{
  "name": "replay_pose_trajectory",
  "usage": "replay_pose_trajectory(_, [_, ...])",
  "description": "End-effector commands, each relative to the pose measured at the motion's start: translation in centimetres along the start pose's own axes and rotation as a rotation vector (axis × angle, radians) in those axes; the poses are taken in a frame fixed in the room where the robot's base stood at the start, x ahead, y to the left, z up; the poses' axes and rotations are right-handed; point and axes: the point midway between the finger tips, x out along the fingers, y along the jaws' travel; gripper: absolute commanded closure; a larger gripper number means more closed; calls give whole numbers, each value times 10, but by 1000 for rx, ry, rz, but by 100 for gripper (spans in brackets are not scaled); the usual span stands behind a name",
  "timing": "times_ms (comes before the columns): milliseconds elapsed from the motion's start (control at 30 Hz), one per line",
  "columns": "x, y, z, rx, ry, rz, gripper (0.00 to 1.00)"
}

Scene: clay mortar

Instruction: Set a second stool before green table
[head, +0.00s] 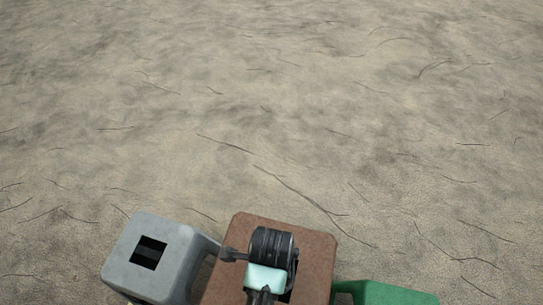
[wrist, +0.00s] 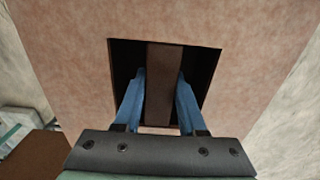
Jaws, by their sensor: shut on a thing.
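A brown stool (head: 312,255) with a broad square top is at the bottom centre of the head view, under my arm. In the wrist view its pinkish-brown top (wrist: 250,25) has a square opening with a dark bar across it. My gripper (wrist: 162,85) has its blue fingers in this opening, one on each side of the bar, shut on it. A grey stool (head: 180,240) with a square hole in its top stands close on the left. A green top (head: 385,293), cut off by the lower edge, is at the right; it may be the green table.
The cracked clay ground (head: 270,110) is bare beyond the stools. In the wrist view a brown surface (wrist: 35,157) and a pale greenish object (wrist: 15,125) show at the lower left. I cannot tell what they are.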

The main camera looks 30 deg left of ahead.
Motion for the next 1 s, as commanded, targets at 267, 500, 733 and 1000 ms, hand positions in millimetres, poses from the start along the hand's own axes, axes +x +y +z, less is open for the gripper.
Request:
replay_pose_trajectory(267, [-33,-1,0,1,0,-4,100])
replay_pose_trajectory(500, [-55,-1,0,1,0,-4,100])
replay_pose_trajectory(733, [-76,-1,0,0,0,-4,100])
replay_pose_trajectory(1000, [-101,-1,0,0,0,-4,100])
